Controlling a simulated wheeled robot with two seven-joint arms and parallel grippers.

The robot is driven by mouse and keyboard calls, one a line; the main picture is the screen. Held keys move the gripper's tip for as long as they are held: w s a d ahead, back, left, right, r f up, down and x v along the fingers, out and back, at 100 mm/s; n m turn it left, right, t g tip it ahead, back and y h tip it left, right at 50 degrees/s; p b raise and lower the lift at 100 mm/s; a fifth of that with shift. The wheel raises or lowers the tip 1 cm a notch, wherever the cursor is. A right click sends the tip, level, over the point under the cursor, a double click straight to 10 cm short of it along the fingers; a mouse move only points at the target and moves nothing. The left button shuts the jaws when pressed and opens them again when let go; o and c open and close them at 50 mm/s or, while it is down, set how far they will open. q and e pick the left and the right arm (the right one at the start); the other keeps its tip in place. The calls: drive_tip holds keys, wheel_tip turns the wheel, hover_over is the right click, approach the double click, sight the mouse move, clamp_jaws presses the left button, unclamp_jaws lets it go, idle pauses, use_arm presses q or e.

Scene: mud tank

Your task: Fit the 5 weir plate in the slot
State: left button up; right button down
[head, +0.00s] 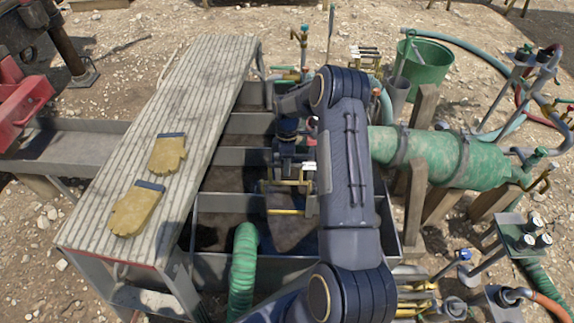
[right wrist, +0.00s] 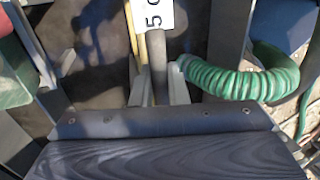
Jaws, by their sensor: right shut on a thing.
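The 5 weir plate (head: 290,232) shows in the head view as a dark grey-brown plate with yellow bars, hanging at the near compartment of the mud tank (head: 255,265). My right gripper (head: 290,180) is above it, shut on its handle. In the right wrist view the gripper's pale fingers (right wrist: 158,92) close around a dark bar, with a white label (right wrist: 152,14) reading "5" and a partly cut-off character beyond. The plate's lower edge and the slot are not clear, and my right arm covers part of the tank. My left gripper is not in view.
A green ribbed hose (head: 243,270) enters the tank's near side and also shows in the wrist view (right wrist: 240,82). A slatted walkway (head: 200,105) with two gloves (head: 137,208) lies left. A green cylinder (head: 435,158) on posts stands right, a green bucket (head: 425,65) behind.

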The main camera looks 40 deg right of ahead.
drive_tip(key=shift+f+b, duration=0.6)
drive_tip(key=shift+f, duration=0.3)
drive_tip(key=shift+f+b, duration=0.4)
drive_tip(key=shift+f, duration=0.15)
idle(0.3)
drive_tip(key=c, duration=1.3)
unclamp_jaws()
drive_tip(key=shift+c, duration=0.2)
drive_tip(key=p+v, duration=0.1)
drive_tip(key=v, duration=0.6)
drive_tip(key=shift+r, duration=0.35)
drive_tip(key=shift+w, duration=0.1)
